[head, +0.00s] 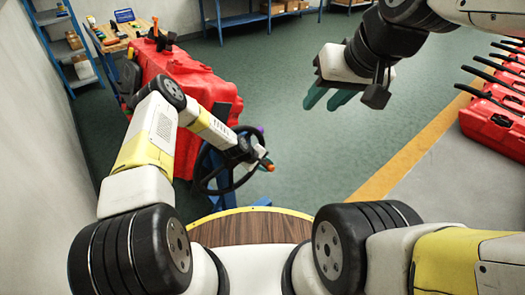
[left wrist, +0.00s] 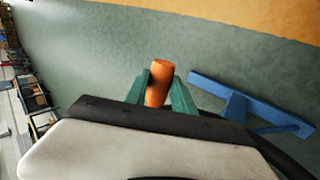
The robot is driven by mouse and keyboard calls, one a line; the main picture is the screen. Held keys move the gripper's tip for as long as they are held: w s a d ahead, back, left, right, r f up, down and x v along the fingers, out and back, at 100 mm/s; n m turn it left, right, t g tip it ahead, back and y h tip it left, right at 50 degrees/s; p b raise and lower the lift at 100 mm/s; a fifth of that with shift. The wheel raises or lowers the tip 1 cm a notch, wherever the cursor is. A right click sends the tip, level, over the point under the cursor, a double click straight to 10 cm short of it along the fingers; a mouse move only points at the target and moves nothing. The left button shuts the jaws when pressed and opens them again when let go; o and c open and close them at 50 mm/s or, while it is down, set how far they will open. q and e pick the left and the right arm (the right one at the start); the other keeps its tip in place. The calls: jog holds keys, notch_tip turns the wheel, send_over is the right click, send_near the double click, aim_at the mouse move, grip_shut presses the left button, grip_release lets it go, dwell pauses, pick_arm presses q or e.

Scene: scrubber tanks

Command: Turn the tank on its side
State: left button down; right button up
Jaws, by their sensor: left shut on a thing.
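The red tank (head: 185,85) is held in a stand at the left in the head view, behind my left arm. A black handwheel (head: 204,180) is on the stand's near end. An orange handle (left wrist: 159,82) sits between the green fingers of my left gripper (left wrist: 160,92) in the left wrist view. In the head view my left gripper (head: 262,157) is at the wheel's right rim, shut on this handle, whose orange end shows. My right gripper (head: 328,95) is empty in the air at the upper right, its teal fingers apart.
A blue stand foot (left wrist: 250,112) is on the floor near my left gripper. A workbench (head: 115,35) and blue shelves (head: 60,40) stand at the back left. Several red tanks (head: 495,125) line the right side. The green floor between is clear.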

pick_arm(q)
jog(key=shift+w+d+r, duration=0.1)
jog(key=shift+w+r, duration=0.05)
jog(key=shift+r, duration=0.35)
jog(key=shift+w+d+r, duration=0.1)
jog(key=shift+r, duration=0.4)
jog(key=shift+d+r+t+h, duration=0.2)
jog(key=shift+r+t+h, duration=0.25)
jog(key=shift+r, duration=0.95)
jog(key=shift+s, duration=0.1)
jog(key=c, duration=1.1)
grip_release()
jog(key=shift+v, duration=3.9)
jog(key=shift+a, duration=0.1)
